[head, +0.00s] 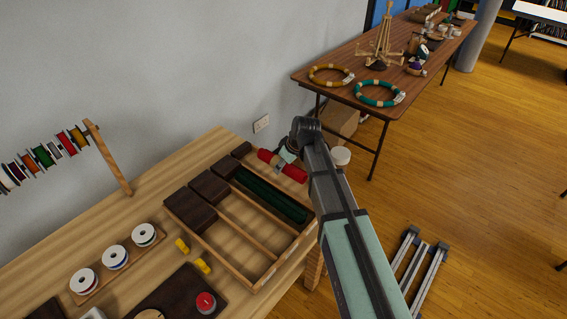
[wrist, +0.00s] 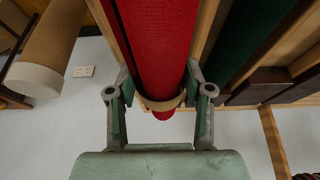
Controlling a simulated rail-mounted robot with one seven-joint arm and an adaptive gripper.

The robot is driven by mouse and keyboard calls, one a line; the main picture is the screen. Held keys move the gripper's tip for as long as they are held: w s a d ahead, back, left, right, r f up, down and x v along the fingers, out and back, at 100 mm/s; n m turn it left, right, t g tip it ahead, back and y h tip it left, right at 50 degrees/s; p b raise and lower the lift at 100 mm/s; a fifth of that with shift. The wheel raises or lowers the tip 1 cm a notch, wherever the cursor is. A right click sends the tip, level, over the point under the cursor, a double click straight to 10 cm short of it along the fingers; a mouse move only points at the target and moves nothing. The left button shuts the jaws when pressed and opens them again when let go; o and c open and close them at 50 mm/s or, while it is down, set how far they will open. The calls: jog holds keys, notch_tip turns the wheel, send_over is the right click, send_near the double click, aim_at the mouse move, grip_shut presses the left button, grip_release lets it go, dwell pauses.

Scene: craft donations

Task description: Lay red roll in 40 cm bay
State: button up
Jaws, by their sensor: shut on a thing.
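My gripper (head: 286,156) is shut on the red roll (head: 292,172) at the far right side of the wooden bay tray (head: 262,284). In the wrist view my gripper (wrist: 160,88) has a finger on each side of the red roll (wrist: 160,35), near a tan band (wrist: 163,104) around it. The roll lies roughly along the bays, next to the bay with the green roll (head: 270,197). The green roll also shows in the wrist view (wrist: 250,38), beyond a wooden divider. I cannot tell the red roll's height over the tray.
Dark blocks (head: 190,211) fill the left ends of the bays. White spools (head: 115,257), yellow pieces (head: 203,266) and a spool rack (head: 108,157) stand left. A brown tube with a white end (head: 341,155) stands behind my arm. A dark table (head: 345,62) is behind.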

aim_at(284, 181)
jog(key=shift+f+b, duration=1.25)
jog(key=shift+f, duration=1.3)
jog(key=o, duration=1.4)
jog(key=v, duration=1.2)
jog(key=shift+w, duration=0.1)
